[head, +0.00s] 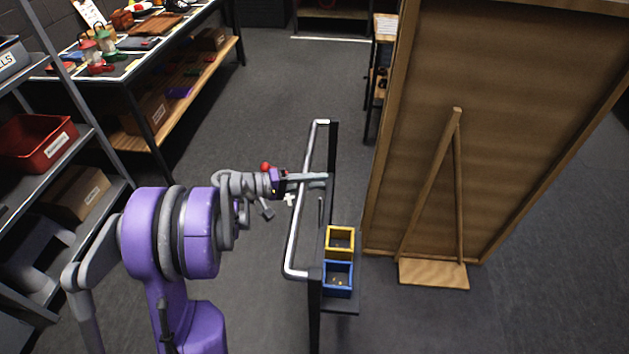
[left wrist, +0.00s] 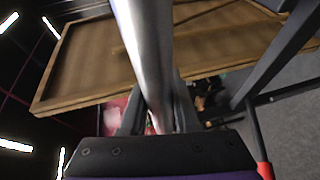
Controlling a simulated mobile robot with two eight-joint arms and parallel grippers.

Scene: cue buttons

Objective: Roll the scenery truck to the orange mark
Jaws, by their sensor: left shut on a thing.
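The truck's silver push bar (head: 293,240) rises from a dark frame with a narrow shelf (head: 346,304), in the middle of the head view. In the left wrist view the bar (left wrist: 146,45) runs down between the fingers. A tall brown scenery panel (head: 500,110) with a wooden brace stands right of the frame; I cannot tell whether they are joined. The panel (left wrist: 90,60) also shows in the left wrist view. No orange mark is visible. My right gripper is out of view.
A yellow bin (head: 340,241) and a blue bin (head: 338,279) sit on the shelf. A prop table (head: 150,62) stands at back left, and a metal rack (head: 95,150) at left. A white cross (head: 289,199) marks the grey floor. The floor behind is mostly clear.

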